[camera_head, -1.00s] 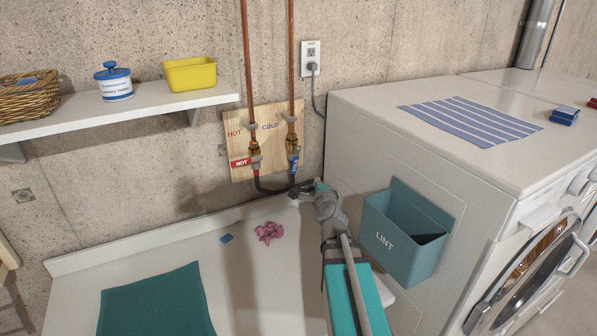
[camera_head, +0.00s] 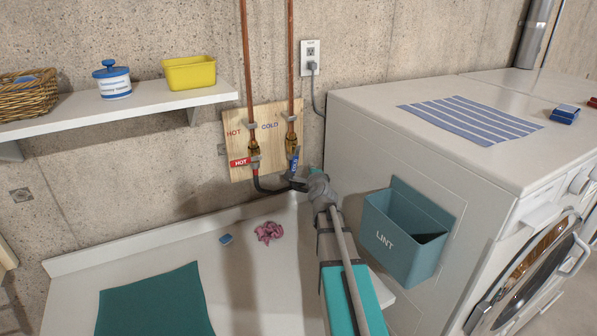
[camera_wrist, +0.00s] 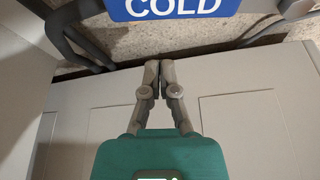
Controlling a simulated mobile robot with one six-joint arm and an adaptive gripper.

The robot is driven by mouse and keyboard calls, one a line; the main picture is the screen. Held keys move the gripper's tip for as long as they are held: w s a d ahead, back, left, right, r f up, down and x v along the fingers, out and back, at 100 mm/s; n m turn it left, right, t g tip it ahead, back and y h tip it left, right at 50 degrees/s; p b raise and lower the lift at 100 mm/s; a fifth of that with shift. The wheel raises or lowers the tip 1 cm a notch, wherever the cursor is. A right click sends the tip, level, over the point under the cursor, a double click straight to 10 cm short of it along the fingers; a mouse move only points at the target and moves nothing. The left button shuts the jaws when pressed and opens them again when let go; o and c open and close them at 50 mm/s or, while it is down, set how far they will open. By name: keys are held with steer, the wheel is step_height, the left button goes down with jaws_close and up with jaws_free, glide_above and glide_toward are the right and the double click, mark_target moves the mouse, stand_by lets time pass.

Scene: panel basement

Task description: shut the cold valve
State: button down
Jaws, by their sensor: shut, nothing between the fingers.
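The cold valve's blue lever (camera_head: 294,162) hangs below its brass body on the right copper pipe, in front of a wooden board marked COLD. It points mostly down, with a slight tilt. In the wrist view its blue COLD plate (camera_wrist: 172,7) fills the top edge, partly cut off. My gripper (camera_head: 297,184) is just below the lever's lower end. In the wrist view my gripper (camera_wrist: 151,64) has its fingertips together and empty, below the plate in the picture. Whether it touches the lever I cannot tell. The red HOT lever (camera_head: 241,162) lies sideways on the left pipe.
Dark hoses (camera_head: 270,190) loop below the valves, close to my gripper. A teal lint bin (camera_head: 400,240) hangs on the washer's side (camera_head: 350,150), right of my arm.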

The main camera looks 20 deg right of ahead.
mark_target(296, 160)
steer(key=shift+s+a+r+p, duration=0.1)
steer(key=shift+a+r+p, duration=0.15)
steer(key=shift+a, duration=0.6)
steer(key=shift+s+a+r+p, duration=0.1)
steer(key=shift+a+r+p, duration=0.1)
steer(key=shift+a, duration=0.6)
steer(key=shift+a, duration=0.35)
